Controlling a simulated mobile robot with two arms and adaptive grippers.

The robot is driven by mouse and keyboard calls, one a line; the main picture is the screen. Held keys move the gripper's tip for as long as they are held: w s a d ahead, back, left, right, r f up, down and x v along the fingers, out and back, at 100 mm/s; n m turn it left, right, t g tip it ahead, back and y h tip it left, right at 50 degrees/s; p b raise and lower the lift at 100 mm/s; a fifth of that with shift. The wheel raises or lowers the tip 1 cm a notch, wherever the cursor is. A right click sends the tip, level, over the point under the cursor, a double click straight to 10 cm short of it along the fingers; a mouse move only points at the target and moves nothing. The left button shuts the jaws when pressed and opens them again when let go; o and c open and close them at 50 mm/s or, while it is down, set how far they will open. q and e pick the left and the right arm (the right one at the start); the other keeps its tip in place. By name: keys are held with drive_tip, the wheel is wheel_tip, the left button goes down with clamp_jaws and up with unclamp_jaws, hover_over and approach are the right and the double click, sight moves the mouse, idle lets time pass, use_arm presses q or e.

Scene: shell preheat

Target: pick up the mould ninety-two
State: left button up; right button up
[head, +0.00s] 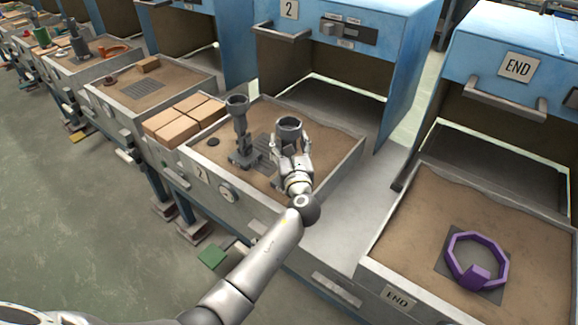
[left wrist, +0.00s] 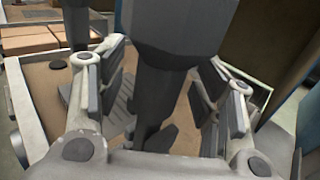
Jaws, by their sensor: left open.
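My left gripper (head: 291,146) is over the sandy tray marked 2 (head: 335,190), with its fingers open on both sides of a dark grey mould (head: 289,124). This mould has a wide cup on top and a narrower stem, which also shows between the open fingers in the left wrist view (left wrist: 165,85). A second dark grey mould (head: 240,128) with a cup top stands upright just left of the gripper. I can read no number on either mould, so I cannot tell which is ninety-two. My right gripper is not in view.
Tan blocks (head: 172,128) lie along the tray's left side, with a small dark disc (head: 213,142) nearby. A blue cabinet marked 2 (head: 390,40) stands behind. A purple ring (head: 476,262) lies in the END tray (head: 400,262) at right.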

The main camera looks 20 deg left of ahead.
use_arm(q)
drive_tip(key=shift+w+a, duration=0.1)
drive_tip(key=shift+w, duration=0.2)
drive_tip(key=shift+c, duration=0.4)
drive_tip(key=c, duration=1.2)
clamp_jaws()
drive_tip(key=shift+r, duration=0.15)
